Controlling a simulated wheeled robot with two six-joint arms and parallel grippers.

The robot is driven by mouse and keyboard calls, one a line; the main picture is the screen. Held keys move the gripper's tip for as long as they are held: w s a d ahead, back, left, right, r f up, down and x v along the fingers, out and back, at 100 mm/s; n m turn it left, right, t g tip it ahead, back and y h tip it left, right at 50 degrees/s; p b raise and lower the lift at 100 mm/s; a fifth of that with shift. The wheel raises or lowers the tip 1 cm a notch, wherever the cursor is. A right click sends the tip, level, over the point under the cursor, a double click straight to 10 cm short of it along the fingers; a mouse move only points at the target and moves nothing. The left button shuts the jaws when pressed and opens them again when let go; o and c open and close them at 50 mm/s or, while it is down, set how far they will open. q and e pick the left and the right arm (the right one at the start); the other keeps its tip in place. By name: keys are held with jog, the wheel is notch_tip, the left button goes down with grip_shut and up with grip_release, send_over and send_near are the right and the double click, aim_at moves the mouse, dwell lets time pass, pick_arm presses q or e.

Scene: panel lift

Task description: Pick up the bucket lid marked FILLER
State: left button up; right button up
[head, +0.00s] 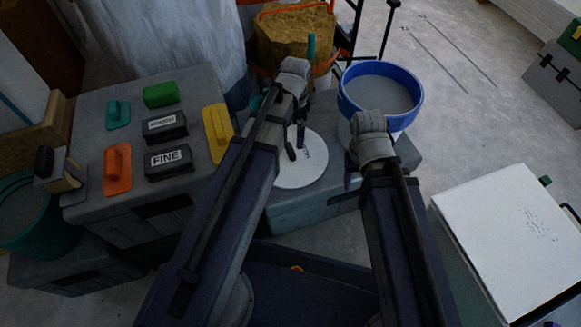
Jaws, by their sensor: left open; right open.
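A white round lid (290,174) lies flat on a grey case (310,212) in the middle of the head view. A small dark mark shows on it, too small to read as FILLER. My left gripper (297,146) is open over the lid's upper part, its dark fingers pointing down. I cannot tell whether they touch it. My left arm covers the lid's left edge. My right gripper (349,181) is open, just right of the lid and mostly hidden behind its own wrist.
A blue bucket (346,105) with grey contents stands behind my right gripper. A grey box (92,200) at left carries sanding blocks, one marked FINE (168,161), and an orange float (117,169). A white-topped box (500,240) stands at right.

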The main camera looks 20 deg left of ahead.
aim_at(290, 149)
pick_arm(q)
jog(key=shift+m, duration=0.5)
jog(key=f, duration=0.1)
jog(key=w+a+f+b, duration=0.1)
jog(key=a+f, duration=0.1)
jog(key=shift+w+f+b, duration=0.1)
jog(key=shift+w+b, duration=0.15)
jog(key=shift+b, duration=0.15)
pick_arm(e)
notch_tip(290, 149, down, 3)
jog(key=shift+f, duration=0.1)
pick_arm(q)
jog(key=shift+d+f+b, duration=0.1)
jog(key=shift+f+b, duration=1.2)
pick_arm(e)
jog(key=shift+f, duration=1.3)
pick_arm(q)
jog(key=shift+f, duration=0.1)
jog(key=f+b, duration=0.5)
jog(key=shift+d+f, duration=0.1)
jog(key=shift+d, duration=0.1)
pick_arm(e)
notch_tip(290, 149, down, 5)
jog(key=shift+f, duration=0.1)
pick_arm(q)
jog(key=shift+c, duration=0.2)
jog(key=c, duration=1.2)
